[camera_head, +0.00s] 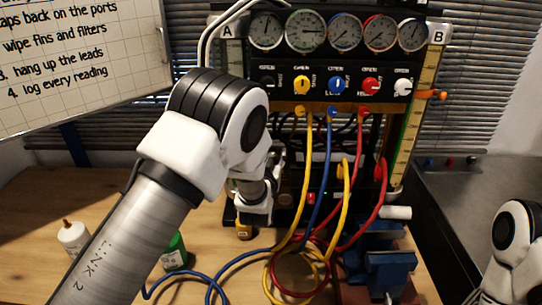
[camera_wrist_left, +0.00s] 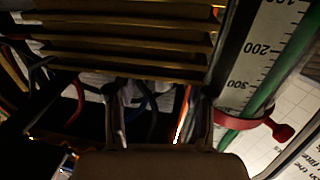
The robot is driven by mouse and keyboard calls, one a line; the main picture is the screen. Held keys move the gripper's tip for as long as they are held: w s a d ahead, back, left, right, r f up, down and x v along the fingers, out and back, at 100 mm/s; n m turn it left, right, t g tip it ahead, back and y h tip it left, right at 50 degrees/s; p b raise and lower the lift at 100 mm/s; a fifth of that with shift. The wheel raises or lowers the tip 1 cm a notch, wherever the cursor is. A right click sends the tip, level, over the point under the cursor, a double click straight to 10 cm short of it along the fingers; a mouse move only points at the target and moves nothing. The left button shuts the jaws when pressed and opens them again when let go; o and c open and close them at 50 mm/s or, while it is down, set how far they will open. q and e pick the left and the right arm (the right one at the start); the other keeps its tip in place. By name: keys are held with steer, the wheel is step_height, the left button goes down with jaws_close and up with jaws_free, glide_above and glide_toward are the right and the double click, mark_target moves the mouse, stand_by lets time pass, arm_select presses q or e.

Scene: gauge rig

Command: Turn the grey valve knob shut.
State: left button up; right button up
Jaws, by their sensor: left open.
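In the head view a row of valve knobs crosses the black panel below the gauges. The one at the far left (camera_head: 267,82) is dark, and the one at the far right (camera_head: 403,87) is pale grey-white. I cannot tell for sure which is the grey knob. My left arm bends down in front of the rig's lower left, and its fingers are hard to make out there. In the left wrist view my left gripper (camera_wrist_left: 157,105) is open, its fingers spread below ribbed brass-coloured fins (camera_wrist_left: 125,40). No knob shows clearly between them. My right gripper is out of view.
Yellow (camera_head: 306,180), blue (camera_head: 326,180) and red (camera_head: 361,150) hoses hang from the panel and loop on the table. A blue vise (camera_head: 390,270) and a green bottle (camera_head: 175,252) stand nearby. A red clip (camera_wrist_left: 255,128) sits on the scale at the wrist view's right.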

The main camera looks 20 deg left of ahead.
arm_select(q)
steer(key=shift+r, duration=0.1)
jaws_close()
steer(key=shift+a+m+h+b, duration=0.1)
steer(key=shift+m+h+b, duration=0.6)
steer(key=shift+h, duration=0.4)
steer(key=m+h+b, duration=0.1)
steer(key=m+h, duration=0.1)
steer(key=h, duration=0.1)
steer(key=shift+w+h, duration=0.1)
steer(key=shift+h, duration=0.2)
steer(key=m+h+b, duration=0.1)
steer(key=m+h, duration=0.1)
steer(key=h, duration=0.1)
steer(key=shift+g, duration=0.4)
steer(key=shift+m+g+h, duration=0.6)
steer(key=shift+m+h, duration=0.4)
steer(key=shift+h, duration=0.4)
